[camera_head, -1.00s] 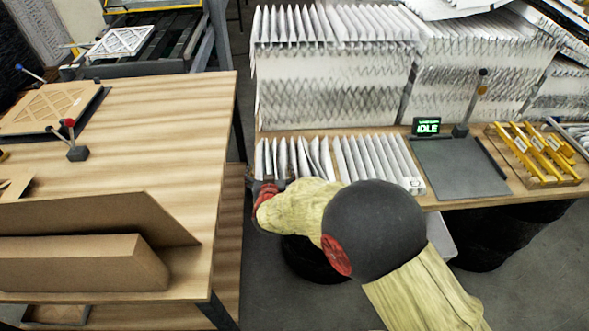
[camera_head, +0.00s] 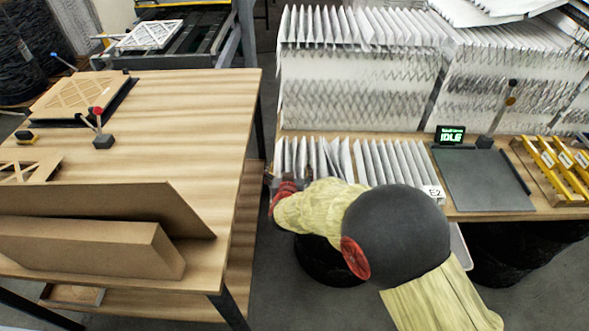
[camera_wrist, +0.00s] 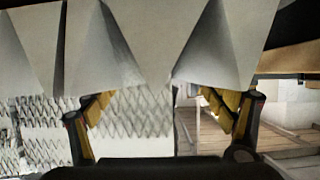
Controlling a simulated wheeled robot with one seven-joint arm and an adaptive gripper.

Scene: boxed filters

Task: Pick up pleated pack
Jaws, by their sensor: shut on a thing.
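Two white pleated packs stand side by side at the front of the right-hand bench in the head view. My gripper (camera_head: 277,184) is at the front left corner of the left pleated pack (camera_head: 303,156), partly hidden behind my own arm. In the wrist view my gripper's two fingers (camera_wrist: 158,108) stand on either side of large white pleats (camera_wrist: 140,40) that fill the top of the picture. The gripper is shut on this pack. The contact points and the pack's underside are hidden. The right pleated pack (camera_head: 388,160) stands close beside it, with a small label at its corner.
Tall rows of white pleated media (camera_head: 365,85) stand behind the packs. A wooden table (camera_head: 190,130) with cardboard frames stands left, across a narrow gap.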

